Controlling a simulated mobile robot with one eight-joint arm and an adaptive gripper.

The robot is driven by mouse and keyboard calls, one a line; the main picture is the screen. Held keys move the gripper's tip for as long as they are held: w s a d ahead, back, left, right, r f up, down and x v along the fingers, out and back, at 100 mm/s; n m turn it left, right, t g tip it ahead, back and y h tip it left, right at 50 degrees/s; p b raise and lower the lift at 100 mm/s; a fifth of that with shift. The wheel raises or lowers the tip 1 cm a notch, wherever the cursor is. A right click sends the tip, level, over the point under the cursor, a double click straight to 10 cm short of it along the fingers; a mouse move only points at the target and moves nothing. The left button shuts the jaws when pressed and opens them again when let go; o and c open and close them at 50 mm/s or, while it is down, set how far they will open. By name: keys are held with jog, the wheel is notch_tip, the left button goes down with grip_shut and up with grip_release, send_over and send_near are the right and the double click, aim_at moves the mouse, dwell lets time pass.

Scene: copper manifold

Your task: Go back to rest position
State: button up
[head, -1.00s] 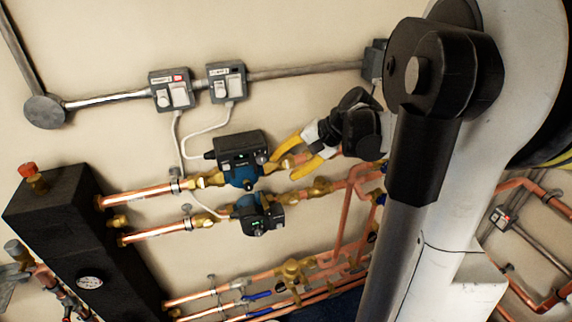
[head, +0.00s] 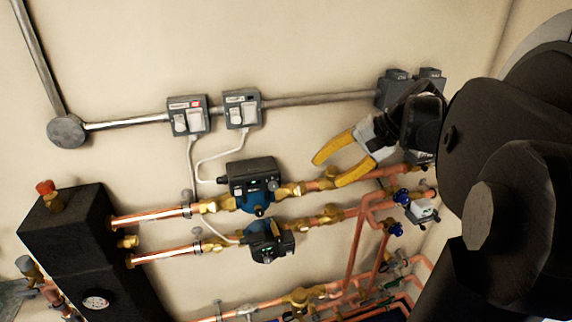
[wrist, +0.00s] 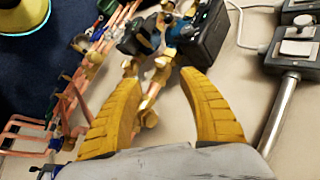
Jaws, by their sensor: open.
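My gripper (head: 328,168) has two yellow fingers, spread open and empty. In the head view it is in front of the wall, right of the upper pump (head: 254,186) and close to the upper copper pipe. In the wrist view my gripper (wrist: 168,105) shows its fingers apart, with brass fittings (wrist: 150,90) and a pump (wrist: 200,38) beyond the tips. No object is between the fingers. My dark arm links cover the right side of the head view.
Two switch boxes (head: 187,115) sit on a grey conduit above the pumps. A lower pump (head: 268,241), copper pipes (head: 165,255) and a black manifold block (head: 68,226) are below and left. Bare wall (head: 300,45) is above. A yellow-rimmed object (wrist: 22,15) shows in the wrist view.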

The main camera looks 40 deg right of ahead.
dwell(0.4)
jog(key=s+a+f+n+h+b, duration=0.1)
jog(key=s+a+f+n+b, duration=0.1)
jog(key=a+f, duration=0.3)
jog(key=s+a+f+n+h+b, duration=0.2)
jog(key=a+f+n, duration=0.3)
jog(key=a, duration=0.6)
jog(key=s+a+f+n+h+b, duration=0.1)
jog(key=a+f+n+b, duration=0.3)
jog(key=a, duration=0.5)
notch_tip(320, 180, down, 2)
jog(key=shift+s+f+h+b, duration=0.1)
jog(key=shift+s+h+b, duration=0.25)
jog(key=shift+s, duration=0.45)
